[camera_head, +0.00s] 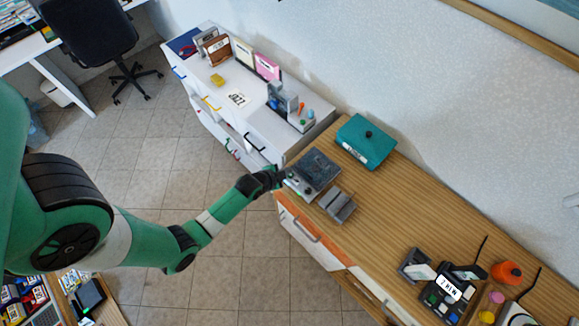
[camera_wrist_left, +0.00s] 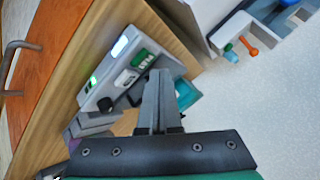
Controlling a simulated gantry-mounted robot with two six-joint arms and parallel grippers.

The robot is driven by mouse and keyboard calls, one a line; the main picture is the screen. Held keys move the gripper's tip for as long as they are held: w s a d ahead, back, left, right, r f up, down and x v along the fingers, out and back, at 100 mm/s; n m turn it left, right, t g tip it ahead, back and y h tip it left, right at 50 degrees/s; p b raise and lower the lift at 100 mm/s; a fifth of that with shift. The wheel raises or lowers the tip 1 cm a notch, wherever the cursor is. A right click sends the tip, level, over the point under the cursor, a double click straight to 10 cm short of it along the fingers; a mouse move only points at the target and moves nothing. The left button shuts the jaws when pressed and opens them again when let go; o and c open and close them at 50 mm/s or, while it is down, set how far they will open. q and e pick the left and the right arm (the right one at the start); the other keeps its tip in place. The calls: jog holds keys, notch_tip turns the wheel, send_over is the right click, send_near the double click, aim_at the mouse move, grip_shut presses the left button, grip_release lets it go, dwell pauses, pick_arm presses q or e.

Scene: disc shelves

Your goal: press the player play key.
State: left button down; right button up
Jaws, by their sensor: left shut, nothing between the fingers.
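The player (camera_head: 316,168) is a grey box with a dark top, near the left end of the wooden cabinet. In the left wrist view, the player's front panel (camera_wrist_left: 112,70) has a green key marked PLAY (camera_wrist_left: 143,60), a pale lit part, a dark knob and small green lights. My left gripper (camera_head: 284,174) is at the player's front left edge. In the left wrist view, my left gripper (camera_wrist_left: 160,74) is shut and empty, its tips close to the PLAY key. I cannot tell whether they touch it. My right gripper is not in view.
A teal box (camera_head: 366,142) with a dark knob stands behind the player. A grey rack (camera_head: 337,205) is just right of it. A white drawer unit (camera_head: 240,95) adjoins on the left. A dark keypad device (camera_head: 445,295) stands further right; bare wood (camera_head: 400,215) lies between.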

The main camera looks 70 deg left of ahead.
pick_arm(q)
notch_tip(320, 180, up, 5)
jog(key=p, duration=0.5)
jog(key=shift+r, duration=0.1)
dwell(0.8)
